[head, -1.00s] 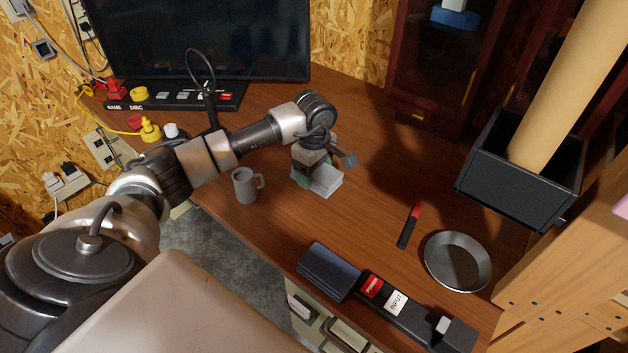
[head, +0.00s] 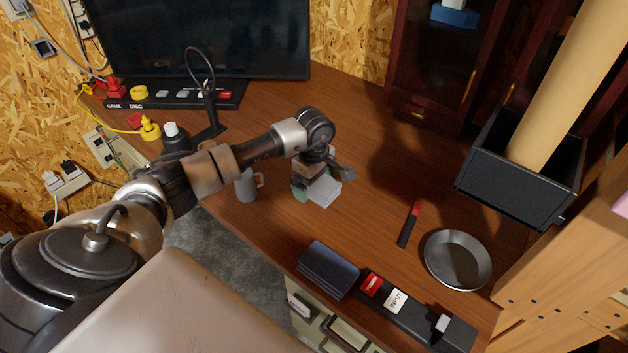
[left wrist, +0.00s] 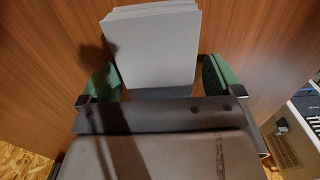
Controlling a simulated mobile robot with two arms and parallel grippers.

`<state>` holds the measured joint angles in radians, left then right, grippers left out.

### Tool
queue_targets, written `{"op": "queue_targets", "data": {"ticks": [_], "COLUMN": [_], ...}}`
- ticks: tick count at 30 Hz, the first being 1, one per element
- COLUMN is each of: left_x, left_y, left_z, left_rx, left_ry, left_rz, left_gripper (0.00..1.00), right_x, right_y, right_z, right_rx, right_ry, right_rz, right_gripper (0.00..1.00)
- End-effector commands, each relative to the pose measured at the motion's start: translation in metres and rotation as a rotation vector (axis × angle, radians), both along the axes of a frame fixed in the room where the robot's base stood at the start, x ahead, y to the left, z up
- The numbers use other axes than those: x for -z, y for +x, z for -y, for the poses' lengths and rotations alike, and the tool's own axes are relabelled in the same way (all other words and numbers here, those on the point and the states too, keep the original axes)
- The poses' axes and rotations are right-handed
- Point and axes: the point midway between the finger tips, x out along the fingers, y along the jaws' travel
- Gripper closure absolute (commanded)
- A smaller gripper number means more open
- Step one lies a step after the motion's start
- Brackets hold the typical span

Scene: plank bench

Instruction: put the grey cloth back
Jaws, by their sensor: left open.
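The grey cloth (head: 325,191) is a light grey folded stack near the middle of the wooden bench. It looks flat on the bench top. It also shows in the left wrist view (left wrist: 155,45), reaching out ahead of the fingers. My left gripper (head: 306,186) is open, low over the cloth's far-left end in the head view. In the left wrist view its green fingertips (left wrist: 161,80) stand on either side of the cloth's near end, with a small gap on the right. Whether the left fingertip touches is unclear. My right gripper is out of view.
A grey mug (head: 246,186) stands close left, partly behind my arm. A dark blue folded stack (head: 328,270) and a switch bar (head: 415,312) line the front edge. A red-black tool (head: 409,225) and metal pan (head: 457,260) lie right.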

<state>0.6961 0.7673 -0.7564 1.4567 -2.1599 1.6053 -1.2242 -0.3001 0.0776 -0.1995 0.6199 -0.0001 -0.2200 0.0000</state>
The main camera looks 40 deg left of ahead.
Motion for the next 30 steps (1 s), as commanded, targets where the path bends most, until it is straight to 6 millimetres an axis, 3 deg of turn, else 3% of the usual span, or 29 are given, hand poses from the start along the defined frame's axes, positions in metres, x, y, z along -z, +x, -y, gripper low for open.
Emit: {"op": "queue_targets", "data": {"ticks": [8,21,30], "left_x": [-0.012,-0.100,-0.122], "left_y": [0.001,0.000,0.000], "left_z": [0.000,-0.001,-0.001], "left_rx": [0.001,0.000,0.000], "left_ry": [0.000,0.002,0.000], "left_rz": [0.003,0.003,0.000], "left_gripper": [0.06,0.06,0.06], "right_x": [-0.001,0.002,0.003], "right_y": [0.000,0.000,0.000], "right_z": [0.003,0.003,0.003], "right_rx": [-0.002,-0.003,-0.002], "right_ry": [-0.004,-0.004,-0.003], "right_rz": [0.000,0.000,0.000], "right_gripper": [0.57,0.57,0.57]}}
